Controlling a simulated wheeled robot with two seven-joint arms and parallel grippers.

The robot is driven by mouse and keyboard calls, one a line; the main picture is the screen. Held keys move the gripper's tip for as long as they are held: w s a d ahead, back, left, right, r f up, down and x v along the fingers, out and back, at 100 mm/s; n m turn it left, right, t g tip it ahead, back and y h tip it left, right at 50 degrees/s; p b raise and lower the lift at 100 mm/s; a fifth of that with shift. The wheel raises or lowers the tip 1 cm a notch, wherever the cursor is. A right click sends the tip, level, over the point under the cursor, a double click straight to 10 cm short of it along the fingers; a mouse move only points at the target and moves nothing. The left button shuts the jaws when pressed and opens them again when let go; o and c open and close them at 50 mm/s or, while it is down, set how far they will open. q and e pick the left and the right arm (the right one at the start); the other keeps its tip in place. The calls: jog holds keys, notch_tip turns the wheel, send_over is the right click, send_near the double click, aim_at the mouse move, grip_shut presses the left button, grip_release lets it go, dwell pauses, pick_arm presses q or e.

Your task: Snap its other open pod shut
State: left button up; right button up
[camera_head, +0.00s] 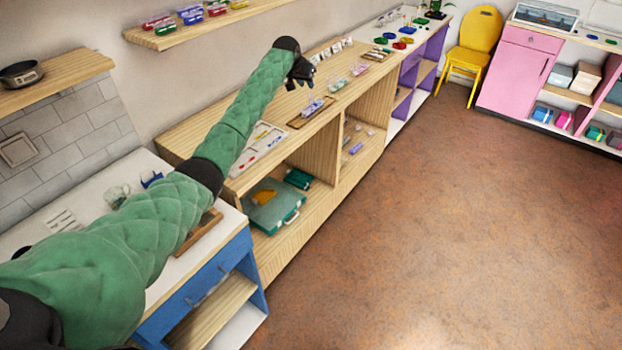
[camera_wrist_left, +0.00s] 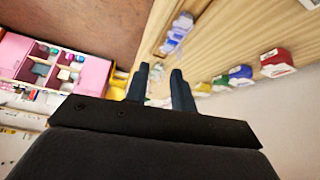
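A strip of clear, lilac-tinted pods (camera_head: 313,107) lies on a brown tray on the long wooden counter. A strip of blue and lilac pods also shows in the left wrist view (camera_wrist_left: 177,34), beyond the fingertips. The pods are too small to tell which lids stand open. My left gripper (camera_head: 303,76) is above the counter, behind and left of the lilac strip in the head view. In the left wrist view its two dark fingers (camera_wrist_left: 159,78) are apart with nothing between them. My right gripper is out of view.
More small strips (camera_head: 337,84) stand farther along the counter (camera_head: 205,147). A white tray (camera_head: 258,148) lies nearer me. A wall shelf (camera_head: 190,28) holds coloured boxes. A teal case (camera_head: 273,208) sits in the cubby below. The brown floor (camera_head: 430,220) is clear.

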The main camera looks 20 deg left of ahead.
pick_arm(q)
jog(key=s+d+f+t, duration=0.1)
jog(key=s+f, duration=0.4)
jog(key=f, duration=0.5)
jog(key=s+d+f+y+b, duration=0.1)
jog(key=s+d+f, duration=0.2)
jog(key=f, duration=0.8)
jog(key=s+d+f+t+b, duration=0.1)
jog(key=s+d+f, duration=0.1)
jog(key=s+f, duration=0.6)
jog(key=shift+d+f+m+t, duration=0.3)
jog(key=shift+d+f+m, duration=0.1)
jog(key=shift+f, duration=0.8)
